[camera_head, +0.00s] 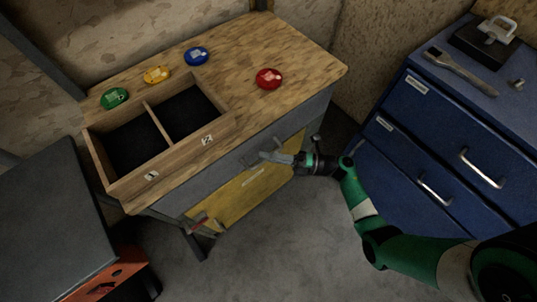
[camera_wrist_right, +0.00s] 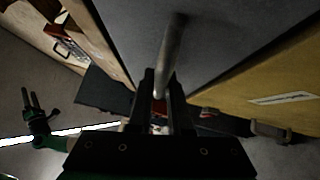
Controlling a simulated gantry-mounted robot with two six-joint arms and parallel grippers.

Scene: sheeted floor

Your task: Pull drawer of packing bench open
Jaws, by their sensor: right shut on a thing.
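The packing bench (camera_head: 300,50) has a wooden top, and below it a grey drawer front (camera_head: 225,172) that looks flush with the bench. My right gripper (camera_head: 270,157) is shut on the drawer's metal handle (camera_head: 250,160). In the right wrist view the handle (camera_wrist_right: 173,45) is a round bar running between the fingers (camera_wrist_right: 162,88), in front of the grey drawer face (camera_wrist_right: 225,35). My left gripper (camera_wrist_right: 31,98) shows only in the right wrist view, far from the bench, with its two fingers apart and empty.
A divided wooden tray (camera_head: 172,165) and green (camera_head: 114,98), yellow (camera_head: 157,75), blue (camera_head: 197,56) and red (camera_head: 268,78) discs sit on top. A yellow panel (camera_head: 245,190) is below the drawer. A blue cabinet (camera_head: 440,130) stands right; a dark surface (camera_head: 50,215) left. Floor in front is clear.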

